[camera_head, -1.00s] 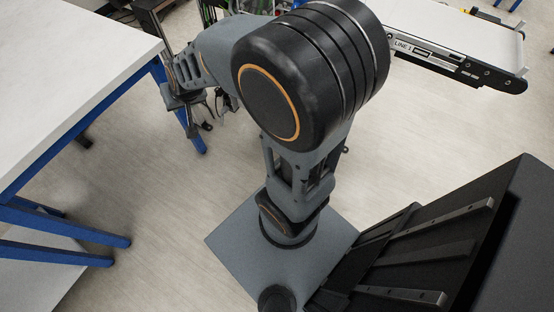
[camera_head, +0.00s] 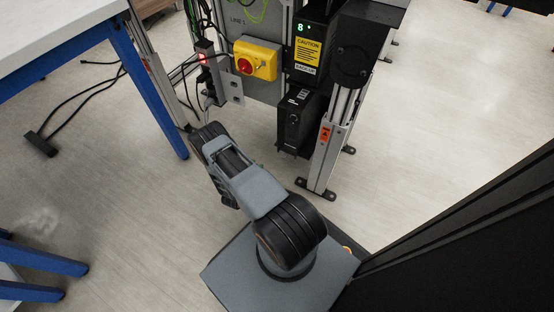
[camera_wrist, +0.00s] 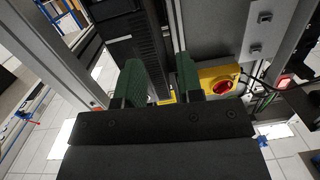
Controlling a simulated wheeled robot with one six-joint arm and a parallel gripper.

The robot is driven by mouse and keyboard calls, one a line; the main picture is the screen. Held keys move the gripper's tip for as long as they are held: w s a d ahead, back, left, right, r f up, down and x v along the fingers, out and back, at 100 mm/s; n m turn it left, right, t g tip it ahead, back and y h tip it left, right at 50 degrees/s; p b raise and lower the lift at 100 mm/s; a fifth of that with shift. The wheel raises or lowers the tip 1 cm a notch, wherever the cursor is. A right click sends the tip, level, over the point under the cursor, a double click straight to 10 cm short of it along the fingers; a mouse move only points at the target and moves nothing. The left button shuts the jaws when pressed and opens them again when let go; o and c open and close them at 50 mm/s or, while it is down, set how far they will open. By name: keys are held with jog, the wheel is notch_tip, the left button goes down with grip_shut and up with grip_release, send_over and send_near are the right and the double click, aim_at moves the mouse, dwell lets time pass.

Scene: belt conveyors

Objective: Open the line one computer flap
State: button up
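Below the panel marked LINE 1 (camera_head: 262,22) hangs a small black case (camera_head: 297,125) with a white label and a round mark, which looks like the line one computer. I cannot make out a separate flap or whether it is open. In the wrist view a tall black ribbed housing (camera_wrist: 122,42) lies beyond my gripper (camera_wrist: 160,78). I cannot tell if it is the same case. My gripper's two green-padded fingers are apart with nothing held between them. In the head view my arm reaches up and left; its fingers are not visible there.
A yellow box with a red knob (camera_head: 255,59) is left of a black unit with a green 8 and caution label (camera_head: 308,50). A power strip (camera_head: 208,74) with a red light hangs further left. A metal leg (camera_head: 328,155) stands right. A table (camera_head: 50,30) is at left.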

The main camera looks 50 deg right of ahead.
notch_tip(320, 180, down, 3)
jog(key=s+h, duration=0.1)
jog(key=s, duration=0.2)
jog(key=b, duration=0.5)
send_near(286, 152)
jog(key=w+d+r, duration=0.1)
jog(key=w+d, duration=0.4)
jog(key=d, duration=0.1)
jog(key=shift+r, duration=0.25)
grip_shut()
